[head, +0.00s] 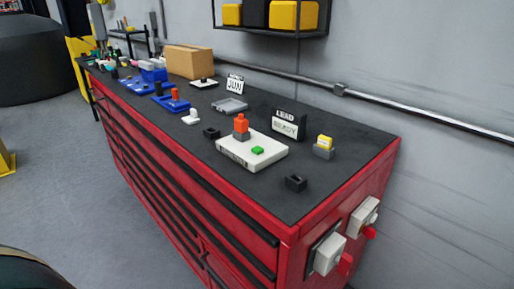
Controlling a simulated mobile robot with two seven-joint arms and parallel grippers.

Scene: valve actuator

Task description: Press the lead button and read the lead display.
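A black stand marked LEAD (285,113) stands on the dark worktop in the head view. Its pale display strip (285,128) carries small dark text that looks like READY, but it is blurred. In front of it lies a white panel (235,152) with a green button (257,150) and an orange block on a grey base (241,126). Right of the stand is a yellow-topped grey piece (324,146). I cannot tell which of these is the lead button. Neither gripper is in view.
The worktop tops a long red cabinet (200,210). Small black holders (296,183), a grey tray (229,105), a JUN card (235,85), blue trays and a cardboard box (189,62) stand on it. Grey boxes with red handles (329,254) hang on its right end.

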